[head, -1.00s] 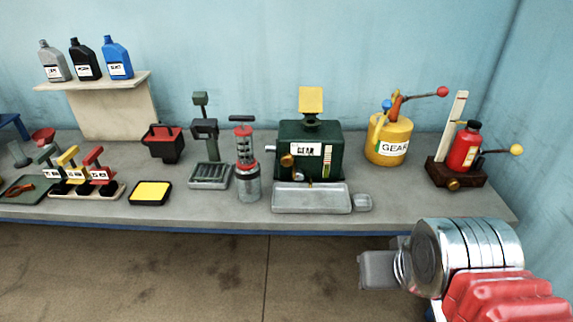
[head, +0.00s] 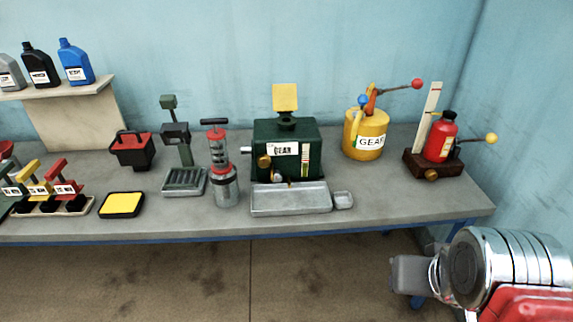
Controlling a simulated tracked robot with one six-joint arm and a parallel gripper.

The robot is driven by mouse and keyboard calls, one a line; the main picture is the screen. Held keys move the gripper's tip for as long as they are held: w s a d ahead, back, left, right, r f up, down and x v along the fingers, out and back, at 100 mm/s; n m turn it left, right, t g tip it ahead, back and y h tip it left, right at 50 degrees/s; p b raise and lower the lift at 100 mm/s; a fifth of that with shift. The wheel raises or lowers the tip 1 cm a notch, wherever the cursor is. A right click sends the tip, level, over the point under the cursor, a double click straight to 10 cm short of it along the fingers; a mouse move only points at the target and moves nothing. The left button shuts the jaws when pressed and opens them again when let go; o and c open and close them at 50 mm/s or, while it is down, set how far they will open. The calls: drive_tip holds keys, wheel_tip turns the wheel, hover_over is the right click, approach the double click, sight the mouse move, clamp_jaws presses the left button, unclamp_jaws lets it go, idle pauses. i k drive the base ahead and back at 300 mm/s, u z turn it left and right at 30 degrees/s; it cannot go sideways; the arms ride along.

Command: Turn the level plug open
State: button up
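A dark green tank (head: 305,135) with a GEAR label and a yellow plate on top stands at the middle of the bench. My arm's end, a grey block (head: 409,275) beside a silver joint, is at the lower right, in front of the bench and apart from the tank. Its fingers cannot be made out.
A silver tray (head: 290,200) lies before the tank. A hand pump (head: 222,180) stands at its left. A yellow GEAR can (head: 365,136) and a red bottle on a brown base (head: 431,162) stand to the right. The floor (head: 310,275) before the bench is clear.

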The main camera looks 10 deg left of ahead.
sight(264, 160)
drive_tip(key=z, duration=0.7)
drive_tip(key=k, duration=1.05)
drive_tip(key=u, duration=1.1)
drive_tip(key=i, duration=1)
drive_tip(key=u, duration=0.05)
